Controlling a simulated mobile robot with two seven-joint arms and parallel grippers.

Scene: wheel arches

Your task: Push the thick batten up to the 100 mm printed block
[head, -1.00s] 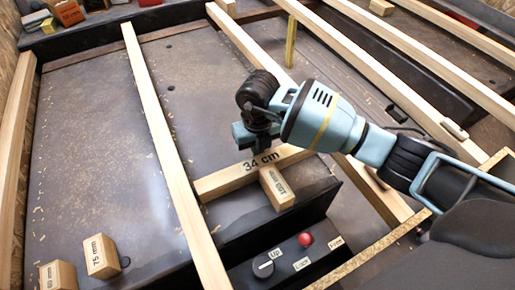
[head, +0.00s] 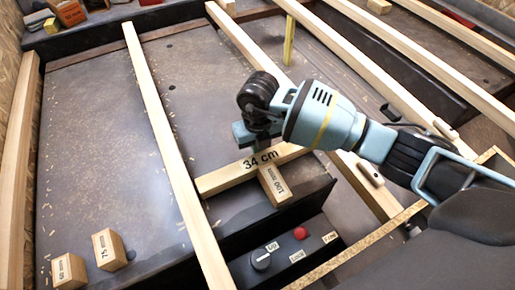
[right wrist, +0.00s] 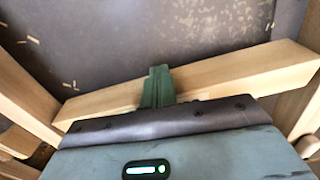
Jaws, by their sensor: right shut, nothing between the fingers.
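A pale wooden batten marked "34 cm" (head: 220,179), seemingly the thick batten, lies crosswise near the front edge of the dark panel. The block marked "100 mm" (head: 275,187) lies on the near side of it, at right angles; its far end appears to touch the batten. My right gripper (head: 258,148) points down at the far side of the batten, shut and empty. In the right wrist view the closed green fingers (right wrist: 157,86) stand against or just over the batten (right wrist: 230,78); contact is unclear. My left gripper is out of view.
A long rail (head: 165,130) runs left of the batten, another (head: 365,185) right of it. Blocks marked 75 mm (head: 109,250) and 60 mm (head: 68,271) stand at lower left. A control box with a red button (head: 300,233) sits below the front edge.

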